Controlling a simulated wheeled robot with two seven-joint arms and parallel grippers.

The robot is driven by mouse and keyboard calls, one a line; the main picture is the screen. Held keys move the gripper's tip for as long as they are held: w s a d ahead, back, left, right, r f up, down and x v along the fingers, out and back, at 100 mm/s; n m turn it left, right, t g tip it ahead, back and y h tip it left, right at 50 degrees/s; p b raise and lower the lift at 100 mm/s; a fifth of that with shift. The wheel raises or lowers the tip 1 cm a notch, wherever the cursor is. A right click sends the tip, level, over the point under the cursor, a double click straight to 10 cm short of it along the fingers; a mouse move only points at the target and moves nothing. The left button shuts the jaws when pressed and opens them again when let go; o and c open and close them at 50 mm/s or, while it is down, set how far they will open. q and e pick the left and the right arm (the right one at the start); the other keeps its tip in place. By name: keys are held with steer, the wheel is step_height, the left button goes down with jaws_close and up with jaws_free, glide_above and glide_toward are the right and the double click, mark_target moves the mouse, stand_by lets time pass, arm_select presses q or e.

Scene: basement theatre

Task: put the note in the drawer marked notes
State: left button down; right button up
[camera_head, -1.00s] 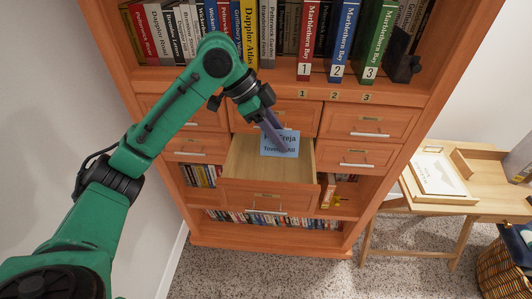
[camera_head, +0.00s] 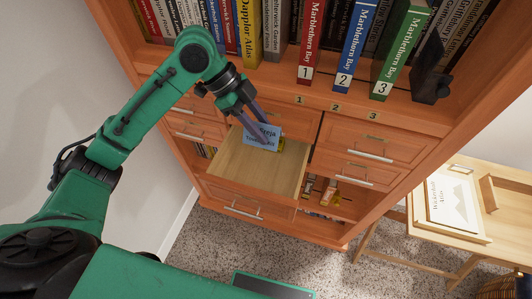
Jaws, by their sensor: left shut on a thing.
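The note (camera_head: 265,144) is a light blue card with dark writing, partly covered by the fingers. My left gripper (camera_head: 259,130) is shut on it and holds it at the back part of the open drawer (camera_head: 240,172). I cannot tell whether the note touches the drawer's floor. The drawer is pulled out from the orange-brown cabinet, and its pale wooden floor looks bare toward the front. The writing on its front is not readable. My right gripper is not in view.
Closed drawers with silver handles (camera_head: 369,156) flank the open one. Above it is a shelf with numbered red, blue and green books (camera_head: 357,50) and a dark bookend (camera_head: 430,75). A light wooden table (camera_head: 420,232) with a framed picture stands at the right.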

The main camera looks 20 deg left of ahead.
arm_select(q)
steer(key=f, duration=0.6)
steer(key=a+f+p, duration=0.1)
steer(key=f, duration=1.2)
steer(key=shift+s+a, duration=0.25)
steer(key=shift+s, duration=0.1)
steer(key=c, duration=0.5)
jaws_free()
steer(key=shift+d+r, duration=0.1)
steer(key=shift+a+r, duration=0.2)
steer(key=shift+r, duration=0.05)
steer(key=b+v, duration=0.1)
steer(key=v, duration=1)
steer(key=shift+a+r, duration=0.15)
steer(key=shift+r, duration=0.05)
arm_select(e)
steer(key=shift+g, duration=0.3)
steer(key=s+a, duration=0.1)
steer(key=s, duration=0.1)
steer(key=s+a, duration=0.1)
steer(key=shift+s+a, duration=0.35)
